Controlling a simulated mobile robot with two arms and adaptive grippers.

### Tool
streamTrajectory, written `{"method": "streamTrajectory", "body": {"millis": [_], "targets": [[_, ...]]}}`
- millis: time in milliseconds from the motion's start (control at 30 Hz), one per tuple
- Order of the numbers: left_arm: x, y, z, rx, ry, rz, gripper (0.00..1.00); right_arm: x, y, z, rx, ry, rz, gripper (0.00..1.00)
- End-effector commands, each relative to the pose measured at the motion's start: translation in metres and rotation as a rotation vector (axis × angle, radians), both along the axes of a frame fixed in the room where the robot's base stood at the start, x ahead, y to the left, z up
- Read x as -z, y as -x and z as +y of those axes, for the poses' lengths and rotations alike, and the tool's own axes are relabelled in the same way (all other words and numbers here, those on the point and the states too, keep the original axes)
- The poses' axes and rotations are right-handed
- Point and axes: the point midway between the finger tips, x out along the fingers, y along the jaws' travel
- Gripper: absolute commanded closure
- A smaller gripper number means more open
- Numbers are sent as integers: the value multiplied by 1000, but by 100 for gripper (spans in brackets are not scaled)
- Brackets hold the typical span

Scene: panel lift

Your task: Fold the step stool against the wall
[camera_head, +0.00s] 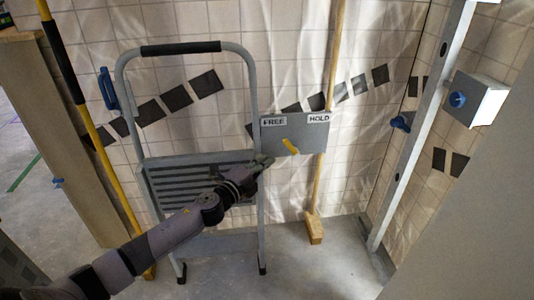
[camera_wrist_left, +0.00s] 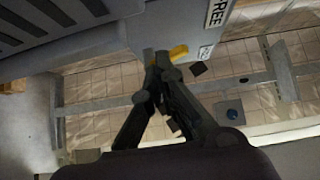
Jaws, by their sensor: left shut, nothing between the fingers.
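The step stool has a grey tube frame with a black grip (camera_head: 181,48) on top and stands at the tiled wall in the head view. Its ribbed step (camera_head: 165,183) is partly hidden by my left arm; how far it is folded is hard to tell. A grey plate (camera_head: 272,133) marked FREE at left and HOLD at right sits beside the stool's right rail. A yellow lever (camera_head: 290,146) is on it, also in the left wrist view (camera_wrist_left: 179,51). My left gripper (camera_head: 265,161) is shut and empty, just left of and below the lever; contact is unclear. My right gripper is not in view.
A yellow pole (camera_head: 88,125) leans left of the stool, near a blue handle (camera_head: 107,88). A wooden pole (camera_head: 334,70) stands behind the plate. At right are a grey post (camera_head: 422,125) and a grey box (camera_head: 482,99) with a blue knob. The floor (camera_head: 330,275) in front is clear.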

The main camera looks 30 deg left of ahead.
Motion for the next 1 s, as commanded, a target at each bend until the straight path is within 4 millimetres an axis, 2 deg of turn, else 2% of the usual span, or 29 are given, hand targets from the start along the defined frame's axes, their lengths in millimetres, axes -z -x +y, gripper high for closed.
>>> {"method": "streamTrajectory", "body": {"millis": [133,200,400,933,1000], "targets": [[0,-25,-3,-1,1,-3,100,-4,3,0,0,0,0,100],[2,-34,6,-3,-1,-2,100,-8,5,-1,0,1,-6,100],[2,-50,16,-1,1,-1,100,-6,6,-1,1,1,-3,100],[0,-54,22,-1,4,7,100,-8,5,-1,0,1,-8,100],[-2,-55,26,-1,8,16,100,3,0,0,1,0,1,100]]}}
